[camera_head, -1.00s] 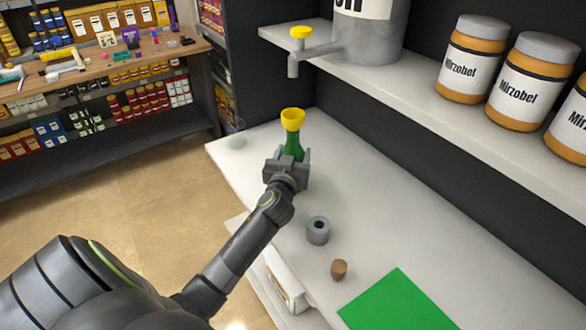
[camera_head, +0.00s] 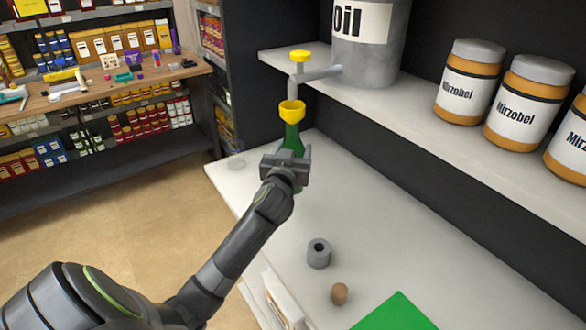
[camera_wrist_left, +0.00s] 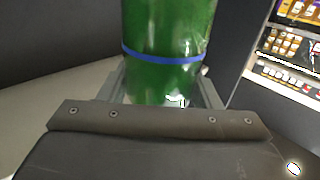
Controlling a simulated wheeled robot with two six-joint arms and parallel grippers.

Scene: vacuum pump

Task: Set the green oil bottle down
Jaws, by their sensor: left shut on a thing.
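The green oil bottle (camera_head: 292,137) stands upright in my left gripper (camera_head: 288,165), with a yellow funnel (camera_head: 292,111) in its neck. The gripper is shut around the bottle's body. The left wrist view shows the bottle (camera_wrist_left: 165,45) close up between the fingers (camera_wrist_left: 165,98), with a blue line around it. The funnel is at the spout of the grey oil tank (camera_head: 370,60); the spout's lower end is hidden at the funnel. The bottle's base is mostly hidden by the gripper, and it appears raised off the white counter (camera_head: 385,230). My right gripper is not in view.
A grey hollow cylinder (camera_head: 319,254), a brown cork (camera_head: 339,293) and a green mat (camera_head: 397,315) are on the counter. The shelf above (camera_head: 430,118) carries the tank and several Mirzobel jars (camera_head: 468,85). The tap has a yellow handle (camera_head: 300,56). The counter's middle is free.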

